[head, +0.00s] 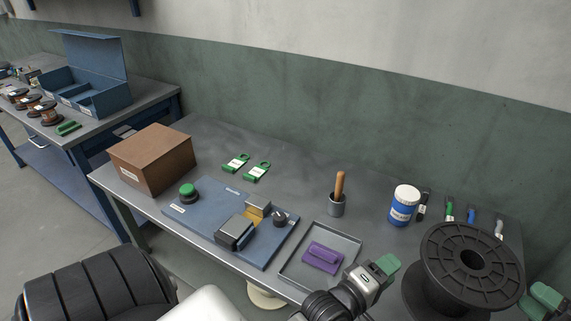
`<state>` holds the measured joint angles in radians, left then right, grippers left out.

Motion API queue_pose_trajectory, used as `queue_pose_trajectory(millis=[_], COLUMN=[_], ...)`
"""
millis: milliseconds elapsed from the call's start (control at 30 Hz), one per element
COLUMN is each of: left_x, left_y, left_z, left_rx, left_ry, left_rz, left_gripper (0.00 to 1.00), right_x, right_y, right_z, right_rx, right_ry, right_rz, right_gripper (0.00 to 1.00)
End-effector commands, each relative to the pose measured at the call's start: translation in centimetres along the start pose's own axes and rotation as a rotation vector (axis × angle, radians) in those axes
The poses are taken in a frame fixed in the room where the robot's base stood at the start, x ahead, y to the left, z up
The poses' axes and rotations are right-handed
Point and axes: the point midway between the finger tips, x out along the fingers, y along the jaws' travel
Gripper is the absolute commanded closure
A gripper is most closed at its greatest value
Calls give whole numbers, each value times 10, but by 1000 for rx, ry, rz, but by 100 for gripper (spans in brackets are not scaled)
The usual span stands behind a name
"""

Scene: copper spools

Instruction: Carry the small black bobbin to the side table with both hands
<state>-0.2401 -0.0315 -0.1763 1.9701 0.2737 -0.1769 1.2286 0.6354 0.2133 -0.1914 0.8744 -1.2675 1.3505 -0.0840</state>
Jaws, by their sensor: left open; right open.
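A black bobbin (440,247) with a round, holed top flange stands upright at the right front of the near bench; its lower part is partly hidden. It looks large beside the other items. My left gripper (387,265), with green fingertips, is open just left of the bobbin and apart from its flange. My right gripper (544,297) is open at the right edge of the view, right of the bobbin and partly cut off. Another table (150,97) stands at the far left, with a blue open box (88,95) and several copper spools (50,115) on it.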

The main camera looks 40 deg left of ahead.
Motion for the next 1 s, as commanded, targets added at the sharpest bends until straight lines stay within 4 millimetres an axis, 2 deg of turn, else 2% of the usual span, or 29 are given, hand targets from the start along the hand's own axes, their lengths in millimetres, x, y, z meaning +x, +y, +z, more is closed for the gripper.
queue_pose_trajectory(millis=[33, 200, 400, 1000], left_x=[0, 0, 0, 0], left_y=[0, 0, 0, 0], left_z=[0, 0, 0, 0], left_rx=[0, 0, 0, 0], left_ry=[0, 0, 0, 0], left_rz=[0, 0, 0, 0], left_gripper=[59, 59, 59, 59], right_x=[-14, -47, -68, -72], right_y=[-1, 0, 0, 0], right_z=[0, 0, 0, 0], right_rx=[-1, 0, 0, 0], right_ry=[-1, 0, 1, 1], right_rz=[-5, -3, -1, 0], right_gripper=[59, 59, 59, 59])
